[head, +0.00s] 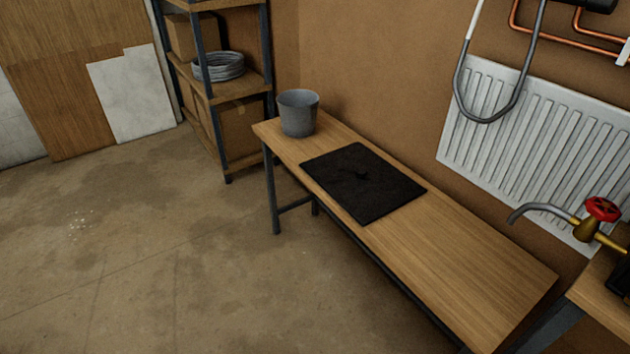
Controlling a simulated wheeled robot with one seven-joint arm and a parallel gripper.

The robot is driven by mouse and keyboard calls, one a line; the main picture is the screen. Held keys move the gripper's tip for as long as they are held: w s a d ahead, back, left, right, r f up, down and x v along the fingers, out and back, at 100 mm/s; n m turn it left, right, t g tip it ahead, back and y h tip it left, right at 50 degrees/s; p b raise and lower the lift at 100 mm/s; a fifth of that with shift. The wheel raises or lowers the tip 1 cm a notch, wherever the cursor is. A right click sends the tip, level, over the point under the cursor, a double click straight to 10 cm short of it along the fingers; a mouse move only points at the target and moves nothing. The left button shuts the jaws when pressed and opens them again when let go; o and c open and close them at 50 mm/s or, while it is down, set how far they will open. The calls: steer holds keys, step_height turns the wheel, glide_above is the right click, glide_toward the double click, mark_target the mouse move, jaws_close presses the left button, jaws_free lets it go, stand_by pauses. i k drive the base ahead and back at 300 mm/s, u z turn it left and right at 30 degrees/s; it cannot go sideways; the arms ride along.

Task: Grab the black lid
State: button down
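A flat black square (355,192) lies on the wooden bench (470,265), toward its far half. It has a small dark raised shape near its middle, too dim to make out clearly. This is the only thing in view that could be the black lid, though it may be a mat with something black lying on it. My gripper is not in the head view.
A grey bucket (298,113) stands at the bench's far end. A shelf rack (236,90) with a coil (219,66) is behind it. A white radiator (540,140) and a red-handled tap (601,209) are at the right. The floor at left is clear.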

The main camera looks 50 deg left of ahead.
mark_target(368, 188)
steer(key=u, duration=1.95)
steer(key=i, duration=0.45)
steer(key=u, duration=0.85)
steer(key=i, duration=1.2)
steer(key=z, duration=0.5)
steer(key=i, duration=0.95)
steer(key=z, duration=0.8)
